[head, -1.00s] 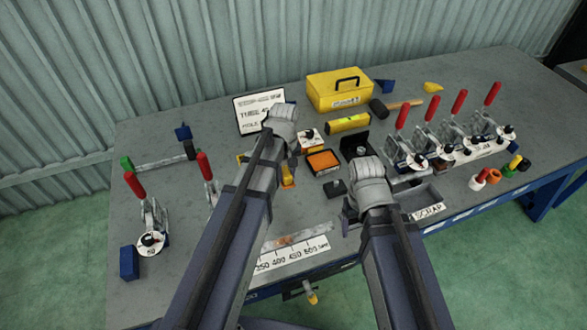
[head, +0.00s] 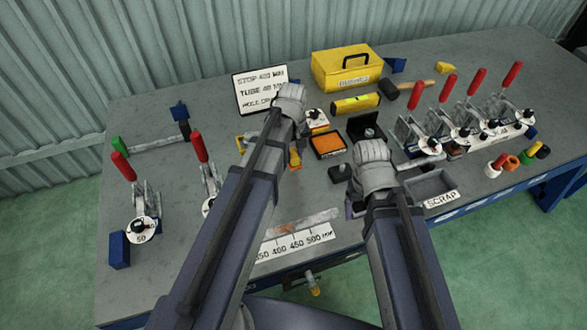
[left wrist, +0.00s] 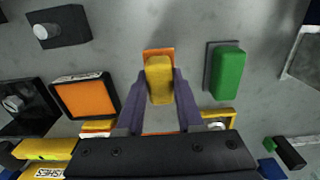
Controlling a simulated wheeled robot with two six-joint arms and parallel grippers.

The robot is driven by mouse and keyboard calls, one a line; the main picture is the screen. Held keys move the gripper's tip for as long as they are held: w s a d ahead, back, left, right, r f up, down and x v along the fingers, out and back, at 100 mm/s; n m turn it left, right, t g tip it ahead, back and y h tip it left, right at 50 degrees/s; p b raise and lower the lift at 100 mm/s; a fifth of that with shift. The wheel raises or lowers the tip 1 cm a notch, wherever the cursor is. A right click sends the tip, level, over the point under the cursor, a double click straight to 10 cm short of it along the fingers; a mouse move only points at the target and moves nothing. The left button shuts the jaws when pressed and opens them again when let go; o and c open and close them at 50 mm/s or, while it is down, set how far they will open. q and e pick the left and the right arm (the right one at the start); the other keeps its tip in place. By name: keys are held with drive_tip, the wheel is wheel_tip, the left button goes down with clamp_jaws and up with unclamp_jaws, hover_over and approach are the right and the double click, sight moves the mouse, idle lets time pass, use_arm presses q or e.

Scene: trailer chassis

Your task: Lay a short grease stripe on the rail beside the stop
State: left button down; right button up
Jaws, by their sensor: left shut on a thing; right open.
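My left gripper (left wrist: 159,88) is shut on a yellow piece (left wrist: 159,78) with an orange part at its far end. The yellow and orange piece also shows in the head view (head: 294,158), partly hidden by my left arm. I cannot tell whether it touches the bench. The grey, rust-marked rail (head: 300,222) lies at the bench's front, behind a white millimetre scale (head: 293,243). My arms partly cover both. No stop is clearly visible on the rail. My right gripper (head: 353,205) is open, low over the bench to the rail's right; its fingers are mostly hidden.
An orange pad in a black frame (head: 327,144) and a black block with a knob (head: 340,173) stand between my arms. A green block (left wrist: 228,73) lies beside the held piece. Red-handled clamps (head: 145,205) stand left, more right. A scrap tray (head: 432,184) sits right.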

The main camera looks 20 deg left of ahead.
sight(293, 163)
use_arm(q)
drive_tip(key=shift+f+b, duration=1.9)
drive_tip(key=shift+f, duration=0.25)
use_arm(e)
drive_tip(key=shift+f, duration=2.1)
use_arm(q)
drive_tip(key=shift+r, duration=0.15)
use_arm(e)
drive_tip(key=shift+r, duration=0.15)
use_arm(q)
drive_tip(key=c, duration=0.5)
unclamp_jaws()
drive_tip(key=shift+c, duration=0.2)
wheel_tip(293, 163, up, 12)
drive_tip(key=p, duration=1.2)
drive_tip(key=shift+r, duration=0.1)
drive_tip(key=s+d+m+y, duration=0.1)
drive_tip(key=s+d+m, duration=0.9)
drive_tip(key=s, duration=0.4)
drive_tip(key=shift+s+d+m, duration=0.2)
drive_tip(key=shift+d+m, duration=0.05)
drive_tip(key=shift+m, duration=0.05)
use_arm(e)
wheel_tip(293, 163, up, 12)
